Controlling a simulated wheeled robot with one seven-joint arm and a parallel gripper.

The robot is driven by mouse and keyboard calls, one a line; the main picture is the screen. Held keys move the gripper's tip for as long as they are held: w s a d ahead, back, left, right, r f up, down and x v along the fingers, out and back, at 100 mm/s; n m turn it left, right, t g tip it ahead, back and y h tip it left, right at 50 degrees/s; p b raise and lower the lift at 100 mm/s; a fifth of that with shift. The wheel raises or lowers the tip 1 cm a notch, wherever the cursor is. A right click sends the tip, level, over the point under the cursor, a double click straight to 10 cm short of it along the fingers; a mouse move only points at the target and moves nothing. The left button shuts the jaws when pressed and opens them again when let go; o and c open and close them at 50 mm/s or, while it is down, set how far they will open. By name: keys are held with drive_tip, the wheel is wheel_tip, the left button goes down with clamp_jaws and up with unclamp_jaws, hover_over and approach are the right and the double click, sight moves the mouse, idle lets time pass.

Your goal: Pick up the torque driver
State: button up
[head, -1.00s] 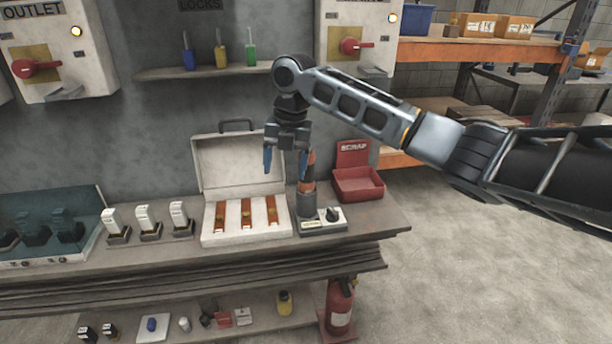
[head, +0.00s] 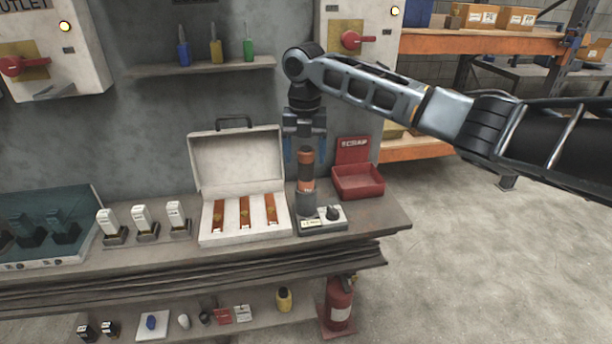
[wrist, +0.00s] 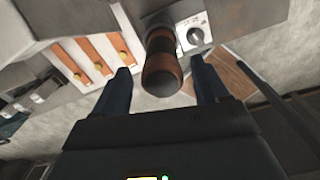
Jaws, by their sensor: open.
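The torque driver (head: 306,175), a dark cylinder with orange-brown bands, stands upright in its grey stand (head: 321,219) with a dial on the bench. In the wrist view the driver (wrist: 161,70) is seen end-on from above. My gripper (head: 305,155) is open and points down over the driver's top. In the wrist view its two dark blue fingers (wrist: 162,88) lie on either side of the driver, with a gap showing on both sides. How far down the fingers reach along the driver is hard to tell.
An open white case (head: 240,225) with several orange-brown strips stands just left of the driver. A red scrap bin (head: 358,181) is close on the right. White handheld units (head: 143,221) stand further left.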

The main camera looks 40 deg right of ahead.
sight(306, 167)
drive_tip(key=shift+d+f+p, duration=0.15)
drive_tip(key=shift+f+p, duration=0.4)
drive_tip(key=shift+f, duration=1.8)
drive_tip(key=shift+c, duration=0.3)
drive_tip(key=c, duration=1.2)
drive_tip(key=shift+r, duration=0.2)
